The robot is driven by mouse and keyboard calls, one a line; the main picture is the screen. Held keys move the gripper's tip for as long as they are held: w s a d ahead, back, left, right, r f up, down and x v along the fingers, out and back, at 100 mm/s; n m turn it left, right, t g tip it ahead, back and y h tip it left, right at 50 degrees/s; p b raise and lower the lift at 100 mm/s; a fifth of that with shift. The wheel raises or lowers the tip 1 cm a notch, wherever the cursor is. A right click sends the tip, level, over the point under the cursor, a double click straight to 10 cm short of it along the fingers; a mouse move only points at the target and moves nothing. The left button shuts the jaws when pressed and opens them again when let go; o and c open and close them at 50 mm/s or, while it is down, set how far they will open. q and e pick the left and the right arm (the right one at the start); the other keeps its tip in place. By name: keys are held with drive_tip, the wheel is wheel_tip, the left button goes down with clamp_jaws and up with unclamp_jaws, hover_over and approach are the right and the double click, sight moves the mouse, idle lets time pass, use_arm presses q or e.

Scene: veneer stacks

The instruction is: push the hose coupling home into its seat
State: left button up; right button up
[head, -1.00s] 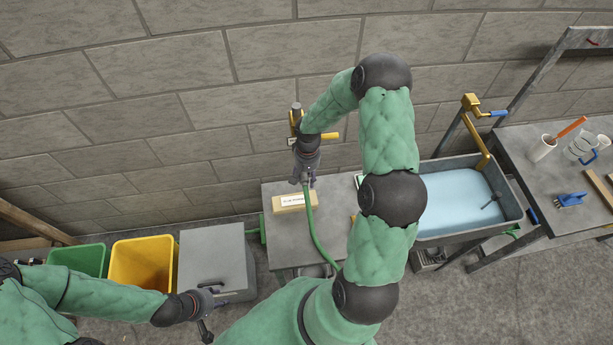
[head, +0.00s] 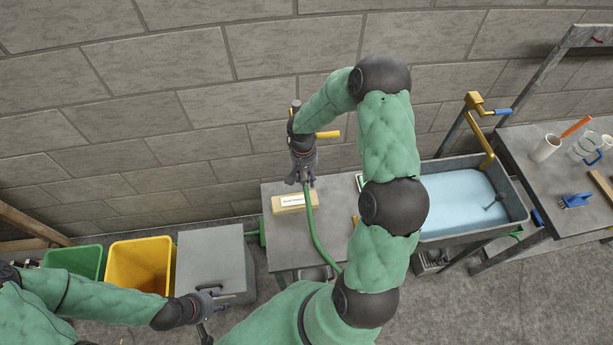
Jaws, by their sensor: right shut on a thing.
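My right gripper (head: 303,182) is above the back of the small grey table, pointing down, shut on the end of the green hose (head: 317,235). The hose coupling itself is hidden in the jaws. The hose hangs from the gripper and curves down to the right across the table. The seat cannot be made out; a pipe with a yellow lever (head: 328,135) shows at the wall behind my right wrist, mostly covered by it. My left gripper (head: 218,298) is low at the left, by the grey box; its finger opening is unclear.
A labelled wooden block (head: 290,203) lies on the grey table (head: 290,250), just below my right gripper. Green (head: 73,261) and yellow (head: 140,264) bins and a grey lidded box (head: 211,260) stand at left. A water-filled sink (head: 455,200) and a workbench (head: 535,165) stand at right.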

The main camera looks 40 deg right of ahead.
drive_tip(key=shift+h+b, duration=0.3)
drive_tip(key=shift+b, duration=0.7)
idle(0.4)
drive_tip(key=shift+w+d+r, duration=0.1)
drive_tip(key=shift+w, duration=0.05)
idle(0.6)
drive_tip(key=shift+b, duration=0.35)
idle(0.4)
